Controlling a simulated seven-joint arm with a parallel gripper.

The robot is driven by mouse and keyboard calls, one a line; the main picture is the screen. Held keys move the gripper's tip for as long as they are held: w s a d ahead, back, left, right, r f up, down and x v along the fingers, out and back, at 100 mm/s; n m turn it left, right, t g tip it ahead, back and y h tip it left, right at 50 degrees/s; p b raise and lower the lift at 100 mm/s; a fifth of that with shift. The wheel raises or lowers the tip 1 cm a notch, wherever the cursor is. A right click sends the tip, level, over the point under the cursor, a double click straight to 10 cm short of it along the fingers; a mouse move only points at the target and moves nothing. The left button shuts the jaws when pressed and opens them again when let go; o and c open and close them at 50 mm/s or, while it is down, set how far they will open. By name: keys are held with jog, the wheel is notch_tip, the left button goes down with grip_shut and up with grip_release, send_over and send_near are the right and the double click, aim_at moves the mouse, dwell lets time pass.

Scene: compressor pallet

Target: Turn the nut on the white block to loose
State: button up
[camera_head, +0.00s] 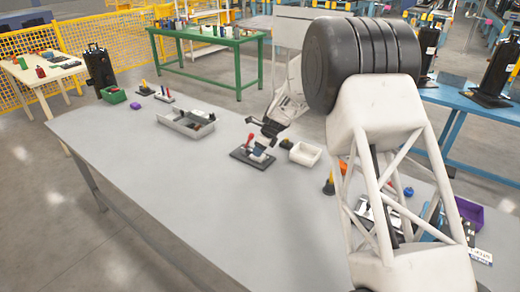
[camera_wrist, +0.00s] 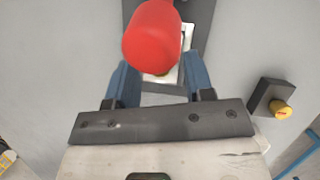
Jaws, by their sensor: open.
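In the wrist view, a white block (camera_wrist: 172,76) lies beyond my open blue fingers, partly covered by a large red rounded part (camera_wrist: 152,36). In the head view, the red part (camera_head: 249,140) stands upright on a black plate (camera_head: 240,154) at mid-table, and my gripper (camera_head: 262,147) is low over that plate.
A small dark block with a yellow knob (camera_wrist: 282,109) is to the right of my gripper. A white bin (camera_head: 305,154) stands close by, and a grey tray (camera_head: 176,125) lies to the left. The front left of the grey table (camera_head: 170,180) is clear.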

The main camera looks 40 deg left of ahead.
grip_shut()
jog(key=shift+n, duration=0.3)
jog(key=n, duration=0.2)
jog(key=n+g, duration=0.1)
jog(key=n, duration=0.1)
jog(key=shift+w+a+g+h, duration=0.15)
jog(key=shift+g+h, duration=0.15)
jog(key=shift+h, duration=0.1)
jog(key=n, duration=0.2)
jog(key=n+g+h, duration=0.1)
jog(key=n, duration=0.1)
jog(key=shift+w+a+n+h, duration=0.1)
jog(key=shift+n+h, duration=0.2)
jog(key=shift+n, duration=0.1)
